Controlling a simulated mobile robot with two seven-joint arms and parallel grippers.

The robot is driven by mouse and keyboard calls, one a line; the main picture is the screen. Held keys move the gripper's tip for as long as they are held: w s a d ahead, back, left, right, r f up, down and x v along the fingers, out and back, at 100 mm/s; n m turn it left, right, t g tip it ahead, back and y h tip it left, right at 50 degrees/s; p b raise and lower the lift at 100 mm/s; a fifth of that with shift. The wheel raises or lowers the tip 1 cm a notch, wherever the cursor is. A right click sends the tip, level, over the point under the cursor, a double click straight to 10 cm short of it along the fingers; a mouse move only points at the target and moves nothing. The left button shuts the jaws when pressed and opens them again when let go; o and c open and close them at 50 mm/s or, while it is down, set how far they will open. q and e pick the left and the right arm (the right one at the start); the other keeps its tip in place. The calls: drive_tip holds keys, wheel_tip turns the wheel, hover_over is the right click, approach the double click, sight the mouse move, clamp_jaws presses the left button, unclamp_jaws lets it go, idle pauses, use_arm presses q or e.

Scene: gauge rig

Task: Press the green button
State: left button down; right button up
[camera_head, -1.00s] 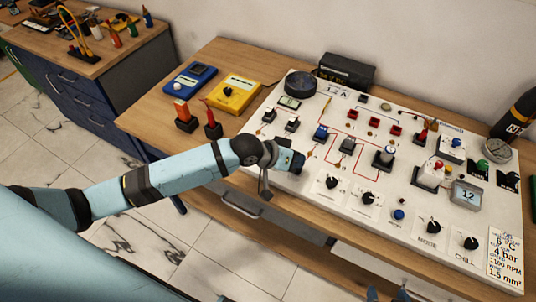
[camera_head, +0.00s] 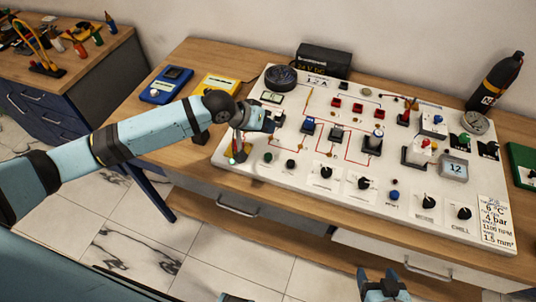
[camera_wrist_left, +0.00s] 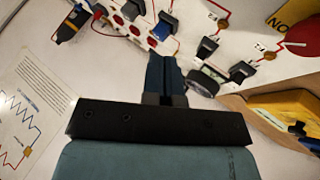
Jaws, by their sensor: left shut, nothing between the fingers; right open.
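My left gripper (camera_head: 270,122) is shut and empty above the panel's left part, behind these buttons in the head view. Its shut fingers also show in the left wrist view (camera_wrist_left: 165,78), over the panel's switches. Brighter green parts (camera_head: 464,139) are at the panel's far right. My right gripper (camera_head: 382,284) is open and empty at the bottom edge, in front of the table.
Switches and black knobs (camera_head: 326,172) crowd the panel. A black box (camera_head: 323,61) and a dark bottle (camera_head: 496,82) stand behind it. Blue (camera_head: 166,85) and yellow (camera_head: 221,84) devices lie to the left. The wooden table edge (camera_head: 330,228) runs in front.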

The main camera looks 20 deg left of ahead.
use_arm(q)
drive_tip(key=b, duration=0.8)
hover_over(267, 154)
wheel_tip(267, 154, down, 7)
drive_tip(key=shift+r, duration=0.1)
drive_tip(key=shift+f, duration=1)
idle(0.5)
drive_tip(key=shift+f, duration=0.15)
drive_tip(key=shift+f+p, duration=0.15)
drive_tip(key=shift+p, duration=0.15)
drive_tip(key=shift+f, duration=0.1)
